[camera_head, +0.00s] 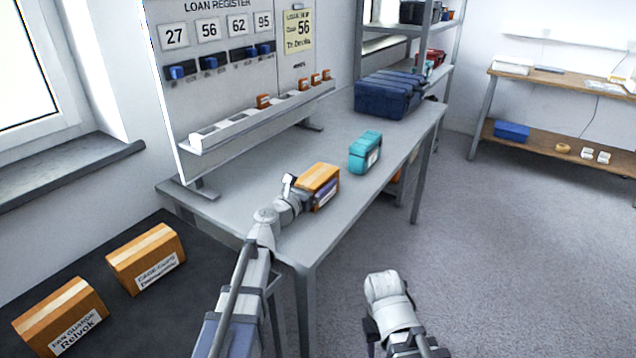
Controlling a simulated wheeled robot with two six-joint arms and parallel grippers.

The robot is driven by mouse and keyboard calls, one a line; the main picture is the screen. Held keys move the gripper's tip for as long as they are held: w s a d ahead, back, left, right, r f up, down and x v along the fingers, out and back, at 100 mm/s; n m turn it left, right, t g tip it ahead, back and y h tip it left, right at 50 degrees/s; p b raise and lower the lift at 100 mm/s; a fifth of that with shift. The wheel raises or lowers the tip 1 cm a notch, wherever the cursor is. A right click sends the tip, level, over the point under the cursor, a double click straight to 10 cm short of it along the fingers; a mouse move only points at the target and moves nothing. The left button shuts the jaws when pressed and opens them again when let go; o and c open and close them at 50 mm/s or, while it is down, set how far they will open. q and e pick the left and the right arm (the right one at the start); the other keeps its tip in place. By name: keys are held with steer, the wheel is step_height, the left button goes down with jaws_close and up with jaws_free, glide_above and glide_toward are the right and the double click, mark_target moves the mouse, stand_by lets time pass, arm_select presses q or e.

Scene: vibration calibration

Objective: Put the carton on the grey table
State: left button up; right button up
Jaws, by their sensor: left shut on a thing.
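An orange-brown carton (321,174) with a pale tape strip and a purple patch on its side is at the near part of the grey table (240,195). My left gripper (292,187) is shut on the carton from its left side. The carton is over the tabletop, close to its front edge; I cannot tell whether its underside touches the table. The gripper hides part of the carton's left side. My right arm (388,300) shows at the bottom, away from the table; its gripper cannot be made out.
A teal case (364,153) and a blue case (388,94) stand farther back on the table. A white register board (230,70) rises behind. Two labelled cartons, one upper (146,258) and one lower (60,318), sit on a dark surface at left. The floor at right is clear.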

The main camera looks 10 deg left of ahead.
arm_select(q)
steer(key=o, duration=1.6)
steer(key=v, duration=1.2)
